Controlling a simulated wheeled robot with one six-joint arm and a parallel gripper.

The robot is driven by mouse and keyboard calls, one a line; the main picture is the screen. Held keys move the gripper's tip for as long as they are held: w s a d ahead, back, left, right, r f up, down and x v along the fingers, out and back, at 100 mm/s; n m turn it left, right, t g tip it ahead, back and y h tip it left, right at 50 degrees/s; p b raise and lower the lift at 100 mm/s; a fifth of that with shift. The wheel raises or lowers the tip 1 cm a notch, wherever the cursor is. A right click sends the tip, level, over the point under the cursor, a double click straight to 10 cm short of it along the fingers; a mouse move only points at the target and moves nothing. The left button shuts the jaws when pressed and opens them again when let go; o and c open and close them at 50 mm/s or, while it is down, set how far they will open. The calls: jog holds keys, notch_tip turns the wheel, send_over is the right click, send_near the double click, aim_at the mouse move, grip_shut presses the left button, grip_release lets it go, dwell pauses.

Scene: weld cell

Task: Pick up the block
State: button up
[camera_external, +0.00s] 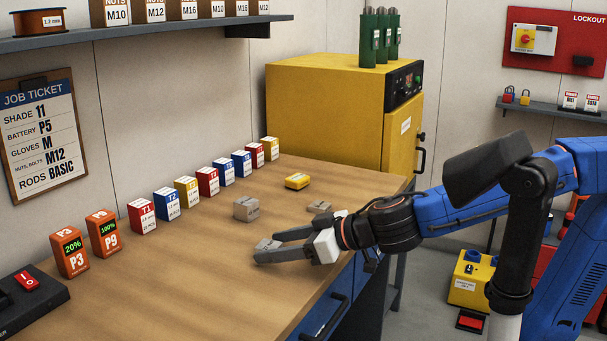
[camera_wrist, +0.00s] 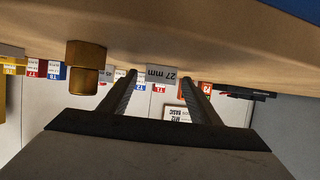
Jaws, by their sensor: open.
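Small grey blocks are on the wooden bench (camera_external: 190,285). A grey block marked 27 mm (camera_wrist: 162,75) shows between my fingertips in the wrist view. In the external view a low grey block (camera_external: 267,245) is at the fingertips. My gripper (camera_external: 272,248) is open and low over the bench, its fingers pointing left; in the wrist view the fingers (camera_wrist: 162,82) stand apart. I cannot tell whether either finger touches the block. Another grey block (camera_external: 246,208) stands behind the gripper; one marked 45 (camera_wrist: 107,75) shows left of the fingers.
A small greyish piece (camera_external: 319,207) lies close behind my gripper. A brass stepped piece (camera_wrist: 86,67) is near the left finger in the wrist view. Coloured boxes (camera_external: 187,192) and orange batteries (camera_external: 72,252) line the wall side. A yellow item (camera_external: 297,181) lies farther back.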

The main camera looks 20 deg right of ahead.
aim_at(272, 245)
jog(key=shift+x, duration=0.8)
jog(key=c, duration=1.2)
notch_tip(272, 245, up, 10)
jog(key=shift+f, duration=0.1)
jog(key=shift+w+d, duration=0.1)
jog(key=shift+w, duration=0.05)
